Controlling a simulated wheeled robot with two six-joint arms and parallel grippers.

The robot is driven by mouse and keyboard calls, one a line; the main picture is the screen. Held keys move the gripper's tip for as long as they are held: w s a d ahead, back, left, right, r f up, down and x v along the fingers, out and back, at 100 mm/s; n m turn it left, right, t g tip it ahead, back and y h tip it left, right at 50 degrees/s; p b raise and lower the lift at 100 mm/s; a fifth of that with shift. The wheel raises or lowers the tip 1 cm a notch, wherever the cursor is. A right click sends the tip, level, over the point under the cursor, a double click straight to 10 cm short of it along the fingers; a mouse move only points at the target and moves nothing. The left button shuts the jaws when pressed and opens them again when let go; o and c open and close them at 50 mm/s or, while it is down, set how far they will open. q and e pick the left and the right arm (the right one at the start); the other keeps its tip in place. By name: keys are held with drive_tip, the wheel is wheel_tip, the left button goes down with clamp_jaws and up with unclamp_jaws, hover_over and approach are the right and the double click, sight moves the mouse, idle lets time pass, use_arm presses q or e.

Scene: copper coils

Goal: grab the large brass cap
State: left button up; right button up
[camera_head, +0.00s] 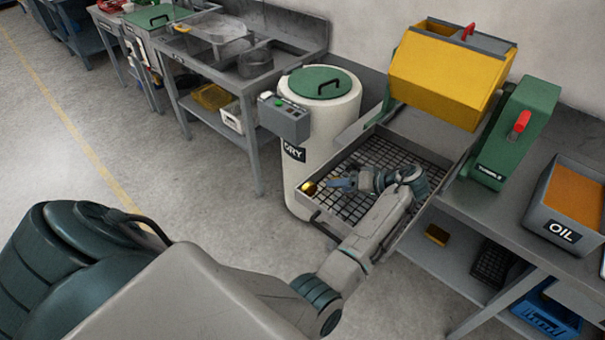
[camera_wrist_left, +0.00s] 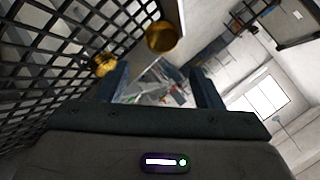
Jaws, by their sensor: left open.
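A brass cap (camera_head: 308,187) shows at the left end of the mesh tray (camera_head: 395,138) in the head view. In the left wrist view, a round brass piece (camera_wrist_left: 162,37) is ahead of and above the gap between my fingers. A second, smaller-looking brass piece (camera_wrist_left: 103,63) lies against the mesh, near the left finger in that view. I cannot tell for certain which of the two the head view shows. My left gripper (camera_head: 336,185) is low over the tray, pointing left toward the cap. Its jaws (camera_wrist_left: 161,88) are open with nothing between them. My right gripper is not in view.
A yellow hopper (camera_head: 440,82) and a green machine (camera_head: 518,130) stand behind and right of the tray. A white DRY drum (camera_head: 325,125) stands close to its left. An OIL bin (camera_head: 570,200) sits at the right. The floor at left is clear.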

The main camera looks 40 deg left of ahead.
sight(315, 186)
use_arm(q)
drive_tip(key=x, duration=0.2)
drive_tip(key=shift+s+a+f+p, duration=0.1)
drive_tip(key=shift+a+p, duration=0.25)
drive_tip(key=shift+p, duration=0.05)
drive_tip(key=p+x, duration=0.2)
drive_tip(key=x, duration=0.1)
drive_tip(key=shift+a+r, duration=0.2)
drive_tip(key=shift+r, duration=0.1)
drive_tip(key=p+x, duration=0.1)
drive_tip(key=x, duration=0.2)
drive_tip(key=shift+f+p, duration=0.2)
drive_tip(key=shift+p, duration=0.1)
drive_tip(key=shift+a+f, duration=0.1)
drive_tip(key=shift+f, duration=0.05)
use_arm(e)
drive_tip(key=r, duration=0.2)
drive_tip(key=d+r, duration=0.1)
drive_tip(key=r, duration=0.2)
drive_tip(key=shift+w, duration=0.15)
use_arm(q)
drive_tip(key=c, duration=0.7)
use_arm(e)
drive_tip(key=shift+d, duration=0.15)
